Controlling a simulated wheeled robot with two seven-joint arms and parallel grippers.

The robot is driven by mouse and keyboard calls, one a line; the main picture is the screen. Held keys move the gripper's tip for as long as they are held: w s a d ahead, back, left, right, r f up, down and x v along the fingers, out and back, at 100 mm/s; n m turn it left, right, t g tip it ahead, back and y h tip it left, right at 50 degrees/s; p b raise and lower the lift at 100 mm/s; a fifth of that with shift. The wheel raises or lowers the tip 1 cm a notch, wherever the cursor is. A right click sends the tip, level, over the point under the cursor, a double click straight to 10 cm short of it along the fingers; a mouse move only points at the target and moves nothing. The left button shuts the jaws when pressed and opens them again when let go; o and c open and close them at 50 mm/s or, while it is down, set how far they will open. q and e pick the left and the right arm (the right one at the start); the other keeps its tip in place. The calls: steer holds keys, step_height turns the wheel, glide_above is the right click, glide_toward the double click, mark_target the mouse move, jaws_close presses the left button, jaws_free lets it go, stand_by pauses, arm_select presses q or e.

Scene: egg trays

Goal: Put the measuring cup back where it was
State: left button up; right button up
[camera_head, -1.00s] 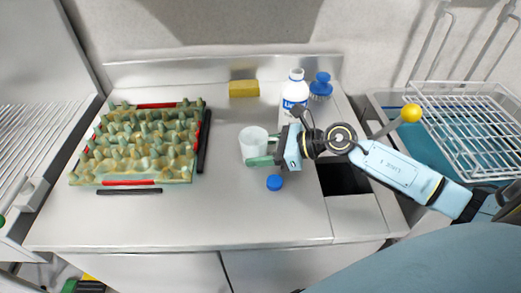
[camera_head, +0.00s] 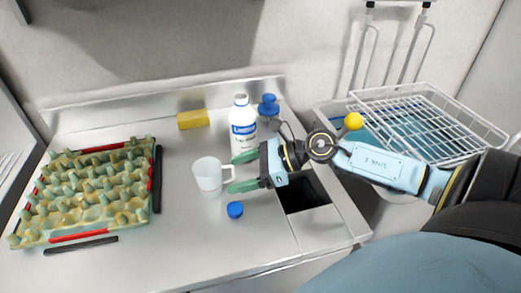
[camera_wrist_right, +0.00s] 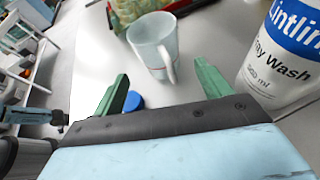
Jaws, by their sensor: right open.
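The measuring cup (camera_head: 207,178), translucent white with its handle to the right, stands upright on the counter. In the right wrist view the cup (camera_wrist_right: 152,45) is just beyond the fingertips. My right gripper (camera_head: 242,173) is open, with its green fingers pointing left toward the cup's handle. No object is between the fingers, and a small gap seems to separate them from the cup. The gripper also shows in the wrist view (camera_wrist_right: 163,76). My left gripper is not seen in the head view.
A blue cap (camera_head: 235,210) lies just in front of the gripper. A yellow sponge (camera_head: 193,120) lies at the back. An egg tray (camera_head: 75,213) is at left, a wire rack (camera_head: 425,118) at right.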

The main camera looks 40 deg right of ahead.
steer(key=shift+v, duration=2.75)
steer(key=shift+r, duration=0.1)
